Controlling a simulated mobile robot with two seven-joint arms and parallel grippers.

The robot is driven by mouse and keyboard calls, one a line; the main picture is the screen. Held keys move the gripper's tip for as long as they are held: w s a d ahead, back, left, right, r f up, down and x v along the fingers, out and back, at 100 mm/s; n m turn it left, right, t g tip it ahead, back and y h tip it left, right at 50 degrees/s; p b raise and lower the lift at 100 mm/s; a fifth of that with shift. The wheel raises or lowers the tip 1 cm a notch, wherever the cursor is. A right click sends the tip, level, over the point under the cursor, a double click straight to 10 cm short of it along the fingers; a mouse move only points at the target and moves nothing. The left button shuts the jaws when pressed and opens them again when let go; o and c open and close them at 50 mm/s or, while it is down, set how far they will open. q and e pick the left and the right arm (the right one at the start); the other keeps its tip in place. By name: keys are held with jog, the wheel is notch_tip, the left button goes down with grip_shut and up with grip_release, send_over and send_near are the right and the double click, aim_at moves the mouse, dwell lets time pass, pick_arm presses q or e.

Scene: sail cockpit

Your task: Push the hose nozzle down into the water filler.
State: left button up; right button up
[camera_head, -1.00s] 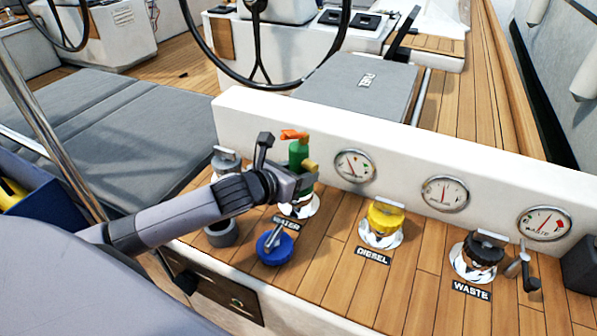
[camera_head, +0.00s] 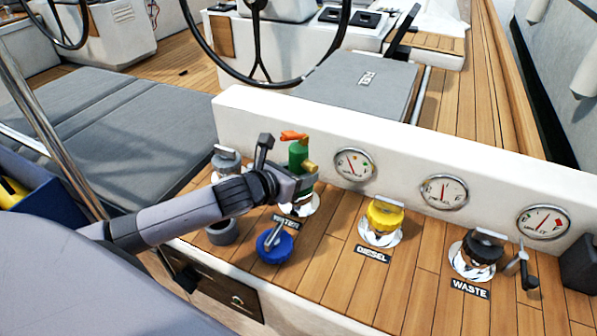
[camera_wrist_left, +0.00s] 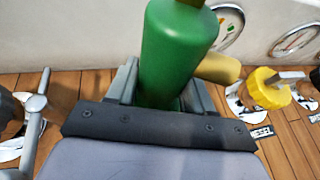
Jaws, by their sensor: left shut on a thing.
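The hose nozzle (camera_head: 298,153) is green with an orange lever on top and a brass fitting at its side. It stands about upright over the water filler (camera_head: 310,206), a pale round flange behind the WATER label. My left gripper (camera_head: 304,184) is shut around the nozzle's lower body. The left wrist view shows the green nozzle (camera_wrist_left: 172,55) between the fingers (camera_wrist_left: 160,92). The nozzle's lower end is hidden by the gripper, so I cannot tell how deep it sits. My right gripper is not in view.
A blue cap (camera_head: 274,243) lies on the wooden deck in front. The yellow diesel cap (camera_head: 385,217) and black waste cap (camera_head: 482,250) stand to the right. A grey cap (camera_head: 226,160) stands to the left. A white wall with gauges (camera_head: 354,164) rises close behind.

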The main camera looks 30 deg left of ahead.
pick_arm(q)
jog(key=shift+f, duration=0.2)
jog(key=o, duration=1.1)
jog(key=shift+f, duration=0.2)
jog(key=shift+s+r, duration=0.3)
jog(key=shift+s, duration=0.05)
jog(key=shift+p+v, duration=0.95)
jog(key=shift+v, duration=0.1)
jog(key=p+v, duration=0.4)
jog(key=v, duration=0.4)
jog(key=shift+s, duration=0.1)
jog(key=shift+f, duration=0.1)
